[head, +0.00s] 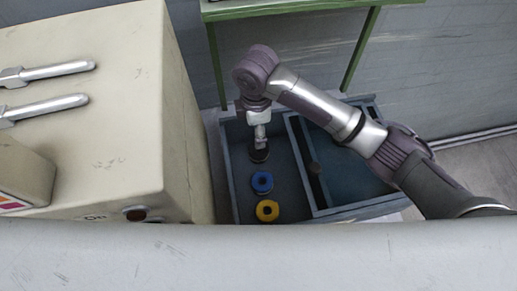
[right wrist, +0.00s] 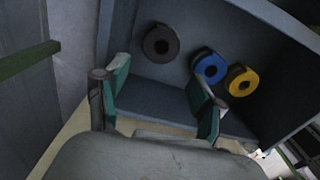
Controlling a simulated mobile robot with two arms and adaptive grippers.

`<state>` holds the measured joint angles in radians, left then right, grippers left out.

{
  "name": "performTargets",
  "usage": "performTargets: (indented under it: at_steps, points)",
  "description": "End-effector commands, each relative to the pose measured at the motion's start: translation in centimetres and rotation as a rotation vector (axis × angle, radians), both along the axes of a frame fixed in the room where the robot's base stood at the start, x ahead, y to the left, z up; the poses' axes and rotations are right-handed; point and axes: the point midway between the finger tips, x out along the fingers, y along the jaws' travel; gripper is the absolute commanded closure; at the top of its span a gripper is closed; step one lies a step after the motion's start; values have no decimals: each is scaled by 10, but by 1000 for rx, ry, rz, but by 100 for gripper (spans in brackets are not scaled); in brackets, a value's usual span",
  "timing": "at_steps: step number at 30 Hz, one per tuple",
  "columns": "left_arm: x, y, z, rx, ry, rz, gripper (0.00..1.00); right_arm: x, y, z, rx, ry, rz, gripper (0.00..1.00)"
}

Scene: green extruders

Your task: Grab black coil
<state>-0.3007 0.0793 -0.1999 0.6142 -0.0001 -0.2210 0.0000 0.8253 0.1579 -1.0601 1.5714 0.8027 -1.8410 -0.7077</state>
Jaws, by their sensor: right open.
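The black coil (right wrist: 160,44) lies on the floor of a grey-blue bin, beyond my right gripper's fingers in the right wrist view. In the head view the black coil (head: 259,155) shows only partly, under my right gripper (head: 260,143). In the right wrist view my right gripper (right wrist: 158,100) is open, with green-padded fingers spread apart and nothing between them. The coil appears apart from both fingers. My left gripper is not in either view.
A blue coil (head: 262,182) and a yellow coil (head: 267,210) lie in a row with the black one. The bin wall (head: 229,180) surrounds them, with a divided section (head: 345,165) to the right. A beige machine (head: 100,120) stands close on the left. A green frame (head: 362,50) stands behind.

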Motion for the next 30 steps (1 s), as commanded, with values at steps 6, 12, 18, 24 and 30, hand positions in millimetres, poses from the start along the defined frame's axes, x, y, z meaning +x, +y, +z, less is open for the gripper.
performTargets:
  at_steps: [6,12,18,24,30]
  points:
    - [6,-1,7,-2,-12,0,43,0,0,-40,-1,3,-2,32]
    - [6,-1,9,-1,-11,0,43,0,-1,-55,0,1,0,32]
    - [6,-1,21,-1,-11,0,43,2,-6,-79,-3,3,-3,32]
    - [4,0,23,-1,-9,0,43,2,-5,-104,0,1,0,32]
    - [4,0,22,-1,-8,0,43,3,-5,-107,0,-1,1,32]
